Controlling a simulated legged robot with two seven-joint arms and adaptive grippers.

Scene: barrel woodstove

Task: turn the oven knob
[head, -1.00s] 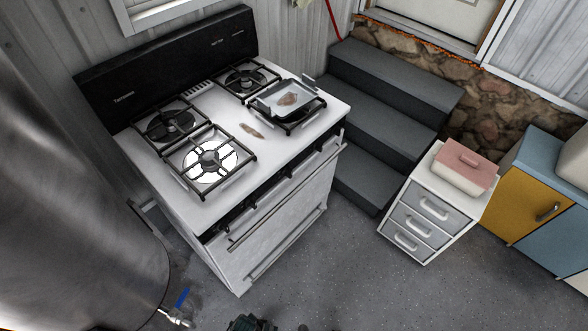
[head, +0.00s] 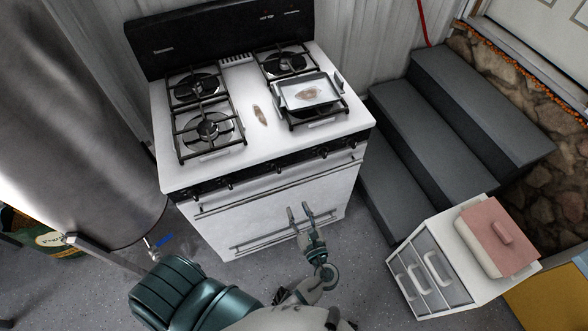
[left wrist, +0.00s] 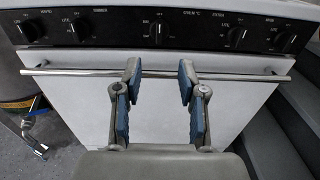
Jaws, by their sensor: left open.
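The white oven (head: 280,211) has a black control strip with several knobs along its front. In the left wrist view, the middle knob (left wrist: 157,30), beside the "OVEN °C" lettering, has its pointer roughly upright. My left gripper (head: 299,211) is open and empty in front of the oven door, below the knob strip in the head view. In the left wrist view, my left gripper (left wrist: 159,76) has its two blue-padded fingers apart, with the middle knob beyond and above the gap. The fingers appear clear of the knob. My right gripper is not in view.
A long handle bar (left wrist: 230,76) crosses the oven front below the knobs. A pan (head: 305,94) sits on the right burner. A large metal barrel (head: 75,120) stands left, dark steps (head: 440,130) and a white drawer unit (head: 425,277) right.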

